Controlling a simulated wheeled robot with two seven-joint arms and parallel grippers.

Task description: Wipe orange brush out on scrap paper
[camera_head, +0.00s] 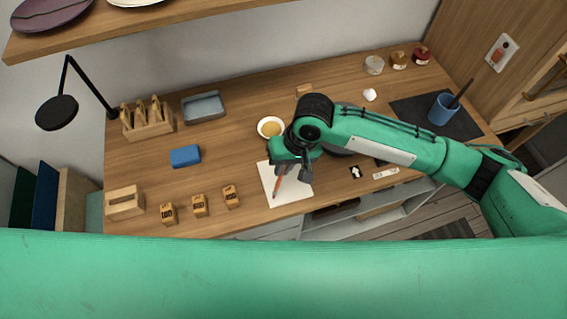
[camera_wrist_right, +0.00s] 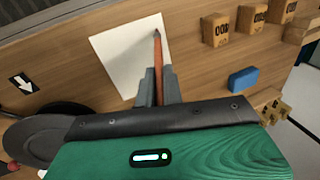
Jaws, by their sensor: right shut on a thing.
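The orange brush (camera_head: 277,186) is held in my right gripper (camera_head: 292,172), tilted with its dark tip pointing down over the scrap paper. In the right wrist view the brush (camera_wrist_right: 158,60) sticks out from between the two grey fingers of my right gripper (camera_wrist_right: 158,90), and its tip lies over the paper's area. The white scrap paper (camera_head: 297,190) lies flat near the table's front edge; it also shows in the right wrist view (camera_wrist_right: 124,58). I cannot tell whether the tip touches the paper. My left gripper is not in view.
A small bowl with yellowish content (camera_head: 270,127) stands just behind the paper. Numbered wooden blocks (camera_head: 200,205) and a blue block (camera_head: 185,156) stand to the left. A blue cup (camera_head: 443,109) stands on a dark mat at right. The table is clear between the blue block and the paper.

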